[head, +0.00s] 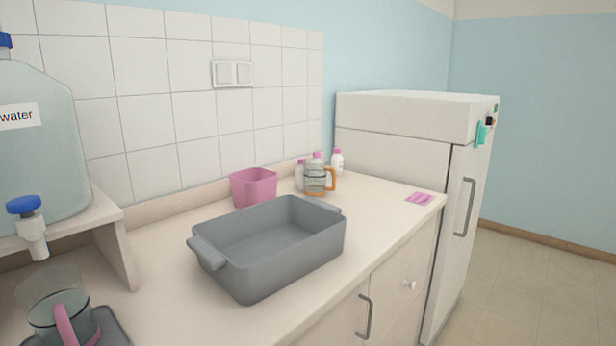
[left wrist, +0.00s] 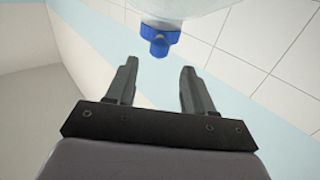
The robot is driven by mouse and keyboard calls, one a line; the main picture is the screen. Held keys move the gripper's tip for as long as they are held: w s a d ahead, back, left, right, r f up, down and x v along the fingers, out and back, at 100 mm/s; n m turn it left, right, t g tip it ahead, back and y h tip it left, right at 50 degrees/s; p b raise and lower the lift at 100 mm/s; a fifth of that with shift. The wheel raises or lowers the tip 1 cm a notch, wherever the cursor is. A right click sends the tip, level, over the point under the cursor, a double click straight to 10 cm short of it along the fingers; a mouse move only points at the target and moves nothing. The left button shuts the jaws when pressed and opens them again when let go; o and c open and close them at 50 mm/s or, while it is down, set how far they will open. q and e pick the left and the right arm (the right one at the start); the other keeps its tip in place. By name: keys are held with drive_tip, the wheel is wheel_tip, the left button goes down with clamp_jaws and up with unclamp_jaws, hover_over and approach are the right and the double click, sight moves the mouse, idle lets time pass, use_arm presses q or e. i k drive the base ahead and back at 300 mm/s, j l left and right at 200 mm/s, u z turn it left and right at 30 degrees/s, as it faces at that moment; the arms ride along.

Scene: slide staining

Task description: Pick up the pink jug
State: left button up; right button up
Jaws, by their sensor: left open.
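The jug with the pink handle (head: 62,324) stands at the lower left of the head view. It is clear glass, upright, on a dark tray (head: 113,335), below the blue-topped tap of the water container; the frame's bottom edge cuts it off. My left gripper (left wrist: 160,66) shows only in the left wrist view. It is open, with nothing between its fingers. A blue cap (left wrist: 158,38) on a translucent vessel is seen beyond the fingertips. The jug is not in the wrist view. My right gripper is in neither view.
A water container (head: 40,150) with a tap (head: 28,222) stands on a raised shelf (head: 112,215). A grey basin (head: 262,272) fills the middle of the counter. Behind it are a pink square tub (head: 253,188), an orange-handled jug (head: 315,183) and white bottles (head: 337,162).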

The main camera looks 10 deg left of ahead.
sight(55, 302)
drive_tip(key=k+l, duration=0.1)
drive_tip(key=k, duration=0.4)
drive_tip(key=k+l, duration=0.15)
drive_tip(key=k, duration=0.3)
drive_tip(key=k+l, duration=0.1)
drive_tip(key=k, duration=0.4)
